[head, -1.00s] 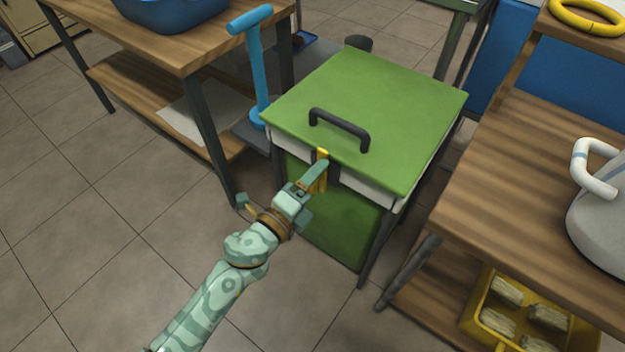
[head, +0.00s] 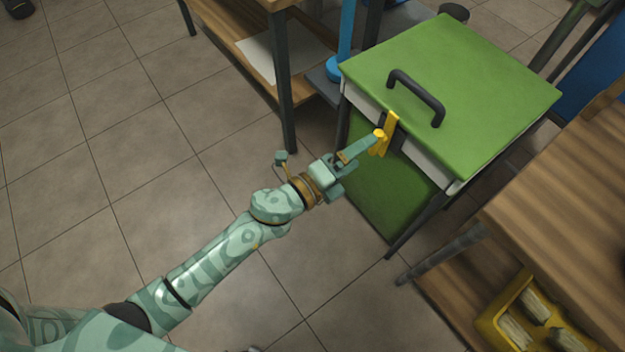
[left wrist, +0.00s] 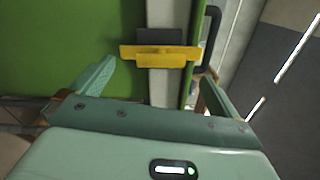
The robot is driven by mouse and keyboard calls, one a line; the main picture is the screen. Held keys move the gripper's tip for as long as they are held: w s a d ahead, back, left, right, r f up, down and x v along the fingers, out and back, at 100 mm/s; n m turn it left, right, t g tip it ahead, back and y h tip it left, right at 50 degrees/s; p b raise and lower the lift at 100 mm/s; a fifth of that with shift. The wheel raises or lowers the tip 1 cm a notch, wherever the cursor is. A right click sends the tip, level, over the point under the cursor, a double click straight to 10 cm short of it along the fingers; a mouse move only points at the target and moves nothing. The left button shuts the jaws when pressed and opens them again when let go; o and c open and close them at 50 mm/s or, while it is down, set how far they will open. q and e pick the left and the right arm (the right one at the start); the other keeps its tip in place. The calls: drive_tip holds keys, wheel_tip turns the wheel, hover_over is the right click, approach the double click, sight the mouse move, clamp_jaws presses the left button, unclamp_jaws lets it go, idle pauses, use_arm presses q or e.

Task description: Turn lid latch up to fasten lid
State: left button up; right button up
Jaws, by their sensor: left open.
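The green lid (head: 455,75) lies flat on the green press box (head: 385,195), its black handle (head: 416,97) on top. The yellow lid latch (head: 391,124) stands upright on the front, its upper end reaching the lid's edge. In the left wrist view the latch (left wrist: 160,52) is a yellow bar across a dark plate, its right end by the lid's edge. My left gripper (head: 362,156) is in front of the latch. In the left wrist view its fingers (left wrist: 157,75) are spread, with nothing held between them. One finger overlaps the latch's lower end in the head view, so contact is unclear. My right gripper is not in view.
A wooden table (head: 560,185) stands close on the right, with a yellow crate (head: 497,330) on its lower shelf. Another wooden table with a shelf (head: 245,38) and a blue post (head: 345,35) are behind left. The tiled floor (head: 130,180) at left is clear.

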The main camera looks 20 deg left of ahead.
use_arm(q)
drive_tip(key=p+v, duration=0.1)
drive_tip(key=v, duration=1)
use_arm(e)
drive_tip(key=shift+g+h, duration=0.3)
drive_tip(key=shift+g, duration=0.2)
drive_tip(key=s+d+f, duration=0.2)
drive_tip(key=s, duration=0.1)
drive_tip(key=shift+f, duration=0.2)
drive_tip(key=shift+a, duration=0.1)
